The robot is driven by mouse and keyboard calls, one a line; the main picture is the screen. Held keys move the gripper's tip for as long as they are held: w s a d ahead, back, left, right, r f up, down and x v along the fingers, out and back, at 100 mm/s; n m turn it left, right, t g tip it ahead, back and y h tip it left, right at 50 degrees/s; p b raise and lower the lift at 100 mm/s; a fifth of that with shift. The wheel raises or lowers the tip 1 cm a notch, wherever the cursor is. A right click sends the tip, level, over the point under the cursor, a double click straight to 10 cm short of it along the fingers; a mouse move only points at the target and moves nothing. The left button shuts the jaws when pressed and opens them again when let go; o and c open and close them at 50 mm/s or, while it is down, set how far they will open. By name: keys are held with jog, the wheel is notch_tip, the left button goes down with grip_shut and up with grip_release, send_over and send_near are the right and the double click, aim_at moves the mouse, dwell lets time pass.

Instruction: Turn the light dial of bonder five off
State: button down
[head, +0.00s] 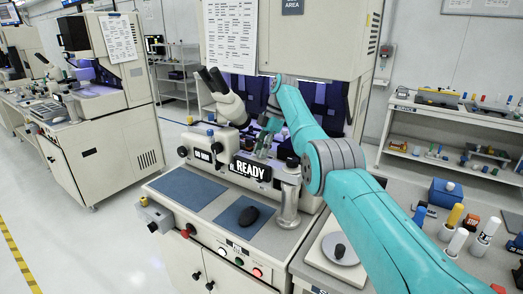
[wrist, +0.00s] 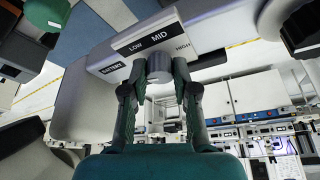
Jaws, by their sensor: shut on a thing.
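In the wrist view my gripper (wrist: 160,88) has its two fingers closed on either side of a grey round dial knob (wrist: 159,65). The panel (wrist: 160,35) behind it carries LOW, MID and HIGH labels, and a further small dark label sits to the left. Where the dial points cannot be told. In the head view my gripper (head: 264,146) is at the front of the cream bonder (head: 285,30), just above its READY sign (head: 251,168). The dial itself is hidden or too small there. No number five is readable on the machine.
Black eyepieces (head: 214,80) stand left of my gripper. A metal post (head: 289,200) and a black mouse-like object (head: 249,216) are in front. A bench (head: 340,245) with several small items is on the right. The floor aisle at left is clear.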

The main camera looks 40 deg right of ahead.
dwell(0.4)
jog(key=c, duration=0.9)
grip_release()
jog(key=shift+f, duration=0.1)
